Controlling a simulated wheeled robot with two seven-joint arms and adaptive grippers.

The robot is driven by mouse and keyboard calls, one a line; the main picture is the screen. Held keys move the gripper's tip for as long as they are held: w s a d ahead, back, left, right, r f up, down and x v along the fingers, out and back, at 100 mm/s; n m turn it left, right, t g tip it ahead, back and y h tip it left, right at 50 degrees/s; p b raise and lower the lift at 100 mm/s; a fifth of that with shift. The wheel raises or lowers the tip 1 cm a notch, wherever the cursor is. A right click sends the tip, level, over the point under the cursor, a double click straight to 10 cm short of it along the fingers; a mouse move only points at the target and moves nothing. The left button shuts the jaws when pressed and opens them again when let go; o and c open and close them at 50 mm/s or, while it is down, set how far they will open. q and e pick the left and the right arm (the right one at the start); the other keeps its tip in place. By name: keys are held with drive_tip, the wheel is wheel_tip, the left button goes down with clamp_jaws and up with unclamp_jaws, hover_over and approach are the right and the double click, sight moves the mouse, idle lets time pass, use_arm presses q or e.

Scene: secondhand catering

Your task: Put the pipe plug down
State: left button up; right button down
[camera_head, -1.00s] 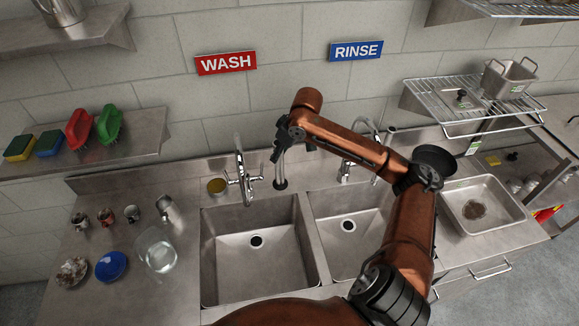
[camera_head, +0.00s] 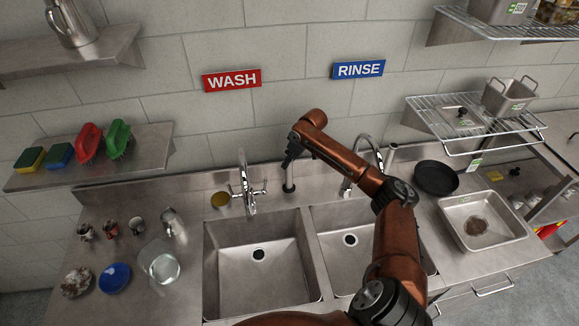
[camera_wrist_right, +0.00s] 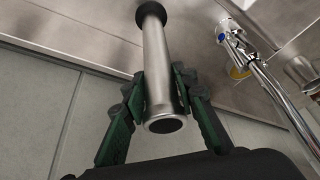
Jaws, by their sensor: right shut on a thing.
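The pipe plug is a steel tube (camera_wrist_right: 160,75) with a round black end (camera_wrist_right: 151,12). In the head view the plug (camera_head: 289,178) is upright at the back ledge behind the sinks, between the two taps, black end down. My right gripper (camera_head: 291,152) is at its upper part. In the right wrist view the green-sided fingers of the right gripper (camera_wrist_right: 158,98) are shut on the tube from both sides. The black end is at or very near the steel ledge; I cannot tell whether it touches. My left gripper is not in view.
A left tap (camera_head: 243,187) and a right tap (camera_head: 365,165) flank the plug. The left sink (camera_head: 262,285) and right sink (camera_head: 350,262) are in front. A yellowish round item (camera_head: 220,200) lies beside the left tap. A black pan (camera_head: 437,178) rests at right.

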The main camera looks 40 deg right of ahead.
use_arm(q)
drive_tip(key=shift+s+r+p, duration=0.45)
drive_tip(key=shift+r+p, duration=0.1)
use_arm(e)
drive_tip(key=f, duration=0.3)
drive_tip(key=shift+w+d+f, duration=0.15)
drive_tip(key=shift+d+f, duration=0.05)
drive_tip(key=shift+f, duration=0.1)
drive_tip(key=c, duration=1.5)
unclamp_jaws()
drive_tip(key=shift+c, duration=0.2)
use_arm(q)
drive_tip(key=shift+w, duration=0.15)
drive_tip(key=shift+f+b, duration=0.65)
use_arm(e)
drive_tip(key=v, duration=1.2)
